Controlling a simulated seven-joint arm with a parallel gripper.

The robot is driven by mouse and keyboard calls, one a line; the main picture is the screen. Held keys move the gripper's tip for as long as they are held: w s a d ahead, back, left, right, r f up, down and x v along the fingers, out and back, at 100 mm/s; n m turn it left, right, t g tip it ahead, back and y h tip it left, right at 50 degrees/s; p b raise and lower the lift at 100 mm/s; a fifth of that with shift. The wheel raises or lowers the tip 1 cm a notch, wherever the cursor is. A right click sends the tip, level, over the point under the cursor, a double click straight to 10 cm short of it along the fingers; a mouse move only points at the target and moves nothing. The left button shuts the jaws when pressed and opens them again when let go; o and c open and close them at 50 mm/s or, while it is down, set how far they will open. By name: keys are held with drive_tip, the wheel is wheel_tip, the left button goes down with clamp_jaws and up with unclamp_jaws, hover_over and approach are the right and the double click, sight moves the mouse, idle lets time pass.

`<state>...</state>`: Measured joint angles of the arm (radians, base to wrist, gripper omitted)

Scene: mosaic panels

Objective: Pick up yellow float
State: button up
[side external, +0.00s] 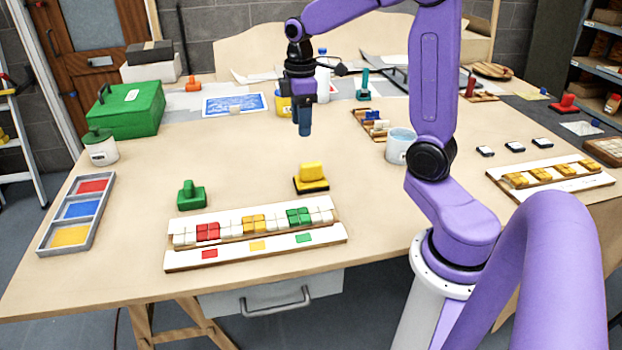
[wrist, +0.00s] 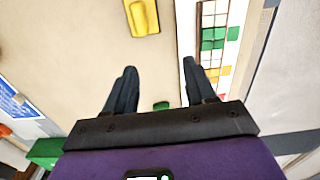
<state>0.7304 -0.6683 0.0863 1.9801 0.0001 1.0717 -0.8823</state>
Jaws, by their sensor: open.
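The yellow float (side external: 312,173), a yellow block-like handle on a dark-edged base, rests on the table behind the tile panel. In the wrist view the yellow float (wrist: 143,16) shows at the top edge, partly cut off, ahead of the fingertips and slightly to the left. My gripper (side external: 304,122) hangs above the table, higher than the yellow float and apart from it. In the wrist view my gripper (wrist: 159,68) has its two dark fingers spread with nothing between the tips.
A green float (side external: 191,196) stands left of the yellow one. The tile panel (side external: 256,252) lies in front of both. A grey three-colour tray (side external: 104,207) is at left, and a white bucket (side external: 399,146) is at right. Bare table surrounds the yellow float's back and right.

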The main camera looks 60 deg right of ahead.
hover_over(311, 163)
drive_tip(key=f, duration=1.2)
drive_tip(key=shift+w+a+f, duration=0.1)
drive_tip(key=shift+w+a, duration=0.05)
drive_tip(key=shift+w, duration=0.15)
drive_tip(key=f, duration=0.4)
drive_tip(key=shift+s, duration=0.35)
drive_tip(key=shift+d+f, duration=0.2)
drive_tip(key=shift+f, duration=0.35)
drive_tip(key=shift+c, duration=0.3)
clamp_jaws()
